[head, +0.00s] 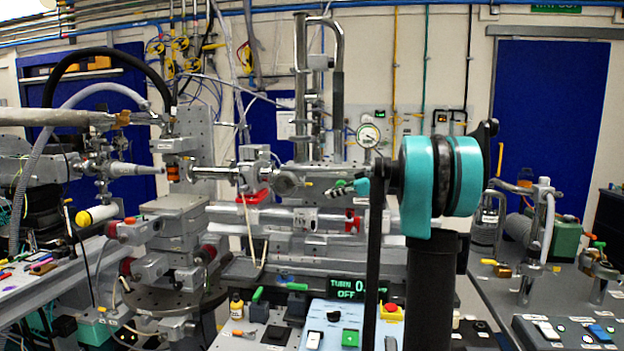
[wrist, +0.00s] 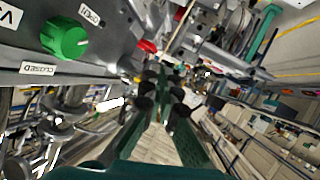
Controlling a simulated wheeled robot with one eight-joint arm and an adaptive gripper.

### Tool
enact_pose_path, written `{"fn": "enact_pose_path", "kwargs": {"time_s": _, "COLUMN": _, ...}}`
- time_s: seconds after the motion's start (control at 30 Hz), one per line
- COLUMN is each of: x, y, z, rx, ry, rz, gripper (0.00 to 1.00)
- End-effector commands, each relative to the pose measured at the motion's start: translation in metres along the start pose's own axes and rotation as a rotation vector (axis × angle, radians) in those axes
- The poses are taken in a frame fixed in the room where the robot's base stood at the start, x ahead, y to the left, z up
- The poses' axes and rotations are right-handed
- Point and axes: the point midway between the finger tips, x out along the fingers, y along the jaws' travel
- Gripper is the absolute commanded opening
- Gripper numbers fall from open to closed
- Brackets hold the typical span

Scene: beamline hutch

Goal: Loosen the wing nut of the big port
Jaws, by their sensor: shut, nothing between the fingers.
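My gripper (wrist: 163,84) shows in the wrist view as green fingers with dark pads, close together and empty. In the head view the teal joints of my arm (head: 440,176) stand in front of the beamline, and I cannot clearly make out the fingers. I cannot pick out the wing nut or the big port for certain in either view. Silver round fittings (wrist: 64,118) show at the lower left of the wrist view, apart from the fingers. A green knob (wrist: 65,38) sits on a grey panel above them, between OPEN and CLOSED labels.
A pressure gauge (head: 368,136) stands above the beamline pipes behind my arm. A control box (head: 345,313) with a display reading TURN and OFF is below, its digits partly hidden by my arm. A bench with a metal post (head: 541,232) stands at the right.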

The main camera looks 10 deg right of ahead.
Motion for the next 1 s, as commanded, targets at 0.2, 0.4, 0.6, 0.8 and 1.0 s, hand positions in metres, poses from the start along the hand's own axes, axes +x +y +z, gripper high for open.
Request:
{"fn": "enact_pose_path", "kwargs": {"time_s": 0.2, "x": -0.042, "y": 0.016, "z": -0.011, "rx": 0.241, "ry": 0.298, "rz": 0.045, "gripper": 0.00}}
{"fn": "enact_pose_path", "kwargs": {"time_s": 0.4, "x": -0.057, "y": 0.021, "z": -0.017, "rx": 0.305, "ry": 0.396, "rz": 0.049, "gripper": 0.00}}
{"fn": "enact_pose_path", "kwargs": {"time_s": 0.6, "x": -0.036, "y": 0.023, "z": -0.026, "rx": 0.305, "ry": 0.399, "rz": 0.047, "gripper": 0.00}}
{"fn": "enact_pose_path", "kwargs": {"time_s": 0.8, "x": 0.000, "y": 0.027, "z": -0.041, "rx": 0.304, "ry": 0.398, "rz": 0.046, "gripper": 0.00}}
{"fn": "enact_pose_path", "kwargs": {"time_s": 1.0, "x": 0.035, "y": 0.031, "z": -0.056, "rx": 0.304, "ry": 0.397, "rz": 0.046, "gripper": 0.00}}
